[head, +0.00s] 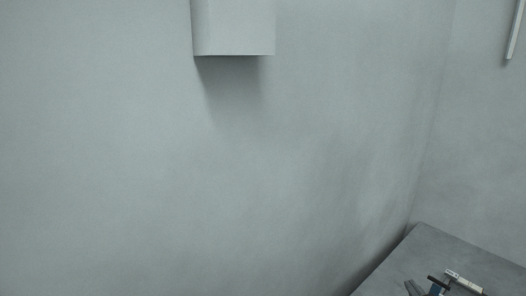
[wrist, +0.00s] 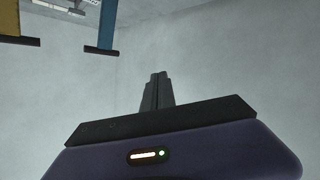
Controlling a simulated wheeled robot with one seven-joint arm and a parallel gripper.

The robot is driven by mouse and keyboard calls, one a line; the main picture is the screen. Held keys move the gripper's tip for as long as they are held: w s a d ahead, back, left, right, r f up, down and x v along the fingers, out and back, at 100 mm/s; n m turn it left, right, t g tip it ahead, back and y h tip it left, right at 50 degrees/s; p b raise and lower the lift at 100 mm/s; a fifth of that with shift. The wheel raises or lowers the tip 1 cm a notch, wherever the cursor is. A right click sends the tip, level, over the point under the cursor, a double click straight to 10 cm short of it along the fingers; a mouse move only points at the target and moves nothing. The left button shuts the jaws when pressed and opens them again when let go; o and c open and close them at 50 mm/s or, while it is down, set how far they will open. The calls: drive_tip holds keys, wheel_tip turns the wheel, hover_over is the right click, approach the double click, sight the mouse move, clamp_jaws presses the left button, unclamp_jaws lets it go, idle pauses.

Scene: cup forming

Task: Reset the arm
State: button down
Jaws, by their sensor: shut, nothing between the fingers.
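My gripper (wrist: 157,88) shows in the wrist view, in the middle of the picture. Its dark fingers are together, with nothing between them. Its dark purple body, with a small lit indicator, fills the bottom of that view. Pale grey wall is behind the fingers, and nothing is seen touching them.
A pale box (head: 234,28) is on the wall above. A blue piece (wrist: 107,25) and a yellow piece (wrist: 18,18) show upper left in the wrist view.

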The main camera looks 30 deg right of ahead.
drive_tip(key=s+a+r+t+y, duration=0.1)
drive_tip(key=s+a+r+t, duration=0.15)
drive_tip(key=a, duration=1.15)
drive_tip(key=s+a+r+t+y, duration=0.1)
drive_tip(key=s+a+t+y, duration=0.15)
drive_tip(key=a, duration=1.05)
drive_tip(key=s+a+f+n+y, duration=0.1)
drive_tip(key=s+a+n+y, duration=0.3)
drive_tip(key=s+a, duration=0.7)
drive_tip(key=shift+a+n+g+y, duration=0.35)
drive_tip(key=shift+a+y, duration=0.25)
drive_tip(key=shift+y, duration=0.65)
